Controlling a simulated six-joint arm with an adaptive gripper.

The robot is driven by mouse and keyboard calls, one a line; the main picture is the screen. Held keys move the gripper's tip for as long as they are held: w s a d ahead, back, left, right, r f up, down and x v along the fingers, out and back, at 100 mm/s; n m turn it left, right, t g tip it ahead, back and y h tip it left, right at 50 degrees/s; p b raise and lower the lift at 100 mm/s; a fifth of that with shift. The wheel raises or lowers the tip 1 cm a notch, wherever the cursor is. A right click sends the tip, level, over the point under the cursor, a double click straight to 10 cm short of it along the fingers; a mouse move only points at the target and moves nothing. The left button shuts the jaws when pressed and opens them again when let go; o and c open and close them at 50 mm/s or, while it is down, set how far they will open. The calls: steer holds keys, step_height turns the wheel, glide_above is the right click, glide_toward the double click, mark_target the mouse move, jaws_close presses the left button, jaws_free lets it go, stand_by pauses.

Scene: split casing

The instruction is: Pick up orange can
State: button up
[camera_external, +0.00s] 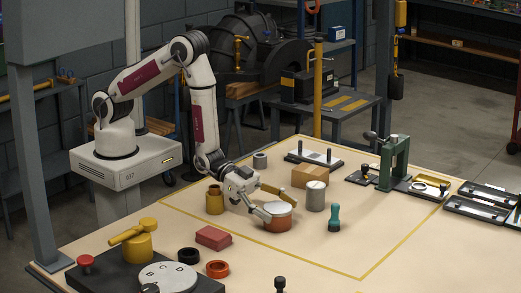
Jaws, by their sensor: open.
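The orange can (278,222) stands upright on the table, with a pale grey top. My gripper (268,205) is open at the can. One finger reaches over or past its far side and the other lies by its left front edge. I cannot tell whether either finger touches the can.
A grey cylinder (316,196) and a teal-handled tool (334,217) stand close to the right of the can. A wooden block (310,176) is behind, a brass jar (215,199) and red block (213,238) to the left. The table (340,258) is clear in front.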

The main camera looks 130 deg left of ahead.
mark_target(278, 207)
steer(key=shift+r, duration=0.1)
steer(key=c, duration=1.6)
steer(key=shift+o, duration=0.2)
steer(key=shift+r, duration=0.2)
steer(key=shift+r, duration=4.8)
